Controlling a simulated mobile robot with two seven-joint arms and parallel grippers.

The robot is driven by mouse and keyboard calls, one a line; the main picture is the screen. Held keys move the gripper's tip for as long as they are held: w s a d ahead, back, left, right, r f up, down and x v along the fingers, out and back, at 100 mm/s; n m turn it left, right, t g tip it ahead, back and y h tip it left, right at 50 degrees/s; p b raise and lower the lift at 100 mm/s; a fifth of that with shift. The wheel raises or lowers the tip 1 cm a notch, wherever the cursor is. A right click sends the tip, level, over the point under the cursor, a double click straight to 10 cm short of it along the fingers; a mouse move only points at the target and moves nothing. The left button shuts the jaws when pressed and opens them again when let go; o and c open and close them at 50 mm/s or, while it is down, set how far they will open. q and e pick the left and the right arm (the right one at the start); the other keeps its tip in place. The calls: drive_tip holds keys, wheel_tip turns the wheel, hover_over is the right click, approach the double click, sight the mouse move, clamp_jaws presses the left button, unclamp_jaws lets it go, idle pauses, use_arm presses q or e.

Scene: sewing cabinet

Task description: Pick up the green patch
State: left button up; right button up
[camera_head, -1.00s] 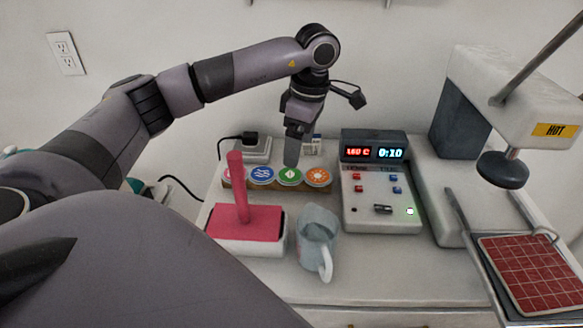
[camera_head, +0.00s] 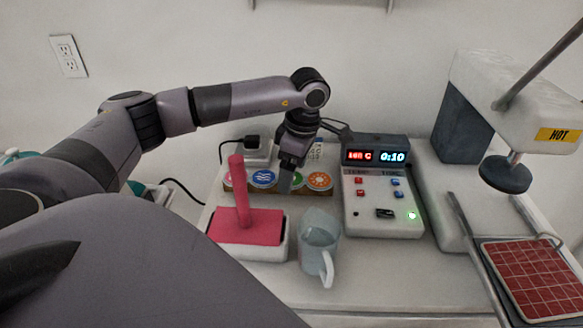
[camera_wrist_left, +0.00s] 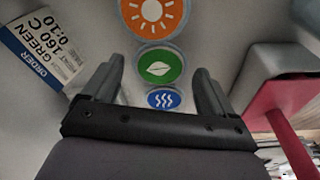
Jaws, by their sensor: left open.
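The green patch (camera_wrist_left: 160,66) is round with a white leaf mark. In the left wrist view it lies between and just beyond the open fingers of my left gripper (camera_wrist_left: 162,85). In the head view the left gripper (camera_head: 285,186) points down over the row of patches and hides most of the green one (camera_head: 296,180). An orange sun patch (camera_head: 319,180) is on its right and a blue wave patch (camera_head: 263,178) on its left. Whether the fingers touch the green patch cannot be told. My right gripper is not in view.
A red pad with an upright handle (camera_head: 245,225) and a pitcher (camera_head: 319,245) stand in front of the patches. A control box (camera_head: 381,200) is on the right, beside a heat press (camera_head: 505,110) marked HOT. An order card (camera_wrist_left: 42,48) reads GREEN 160 C 0:10.

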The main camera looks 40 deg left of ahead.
use_arm(q)
drive_tip(key=shift+f, duration=0.25)
idle(0.4)
drive_tip(key=c, duration=1.1)
drive_tip(key=shift+c, duration=0.2)
